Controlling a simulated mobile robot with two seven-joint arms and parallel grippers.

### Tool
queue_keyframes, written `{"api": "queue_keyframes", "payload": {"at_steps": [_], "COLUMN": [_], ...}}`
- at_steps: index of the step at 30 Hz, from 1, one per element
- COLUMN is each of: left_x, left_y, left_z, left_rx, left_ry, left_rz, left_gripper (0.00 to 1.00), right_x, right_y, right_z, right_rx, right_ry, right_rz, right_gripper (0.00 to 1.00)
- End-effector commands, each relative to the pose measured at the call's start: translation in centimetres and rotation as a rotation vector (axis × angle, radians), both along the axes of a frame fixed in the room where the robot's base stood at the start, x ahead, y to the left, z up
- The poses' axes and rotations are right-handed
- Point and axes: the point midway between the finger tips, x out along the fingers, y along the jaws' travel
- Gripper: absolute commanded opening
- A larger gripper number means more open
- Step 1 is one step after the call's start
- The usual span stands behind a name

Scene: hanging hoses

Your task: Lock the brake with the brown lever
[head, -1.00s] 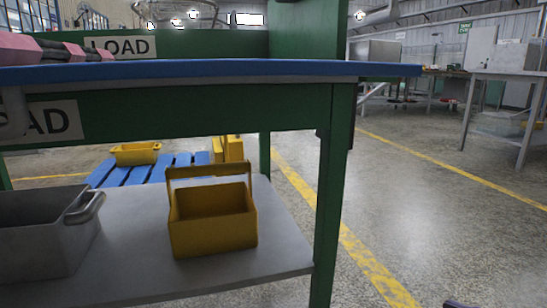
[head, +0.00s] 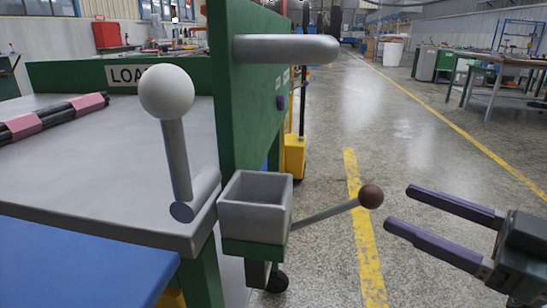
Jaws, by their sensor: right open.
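The brown lever (head: 370,196) is a thin grey rod with a brown ball at its end. It sticks out to the right, slightly upward, from beside a grey open box (head: 256,205) at the corner of the green cart. My right gripper (head: 399,207) comes in from the right with its two purple fingers apart and empty. In the picture its fingertips are just right of the brown ball, apart from it. A second lever with a white ball (head: 167,92) stands nearly upright on the left. My left gripper is out of view.
A grey horizontal handle (head: 287,48) juts from the green panel (head: 242,90) above the box. The grey tabletop (head: 110,165) carries black hoses with pink bands (head: 85,104). The floor to the right is open, with yellow lines (head: 365,240).

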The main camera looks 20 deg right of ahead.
Motion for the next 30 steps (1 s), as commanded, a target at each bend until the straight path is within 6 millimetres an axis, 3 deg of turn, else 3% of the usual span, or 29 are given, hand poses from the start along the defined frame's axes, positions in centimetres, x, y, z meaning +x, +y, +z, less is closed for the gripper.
{"api": "queue_keyframes", "payload": {"at_steps": [13,26,30], "left_x": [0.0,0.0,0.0], "left_y": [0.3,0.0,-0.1], "left_z": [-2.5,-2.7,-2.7], "left_rx": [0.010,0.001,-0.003], "left_ry": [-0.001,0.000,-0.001], "left_rz": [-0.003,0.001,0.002], "left_gripper": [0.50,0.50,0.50], "right_x": [7.1,8.2,8.2], "right_y": [3.2,3.8,3.8], "right_z": [-0.2,-0.1,-0.1], "right_rx": [-0.001,-0.001,-0.001], "right_ry": [-0.004,0.000,0.000], "right_rz": [0.000,-0.001,-0.001], "right_gripper": [0.71,0.71,0.57]}}
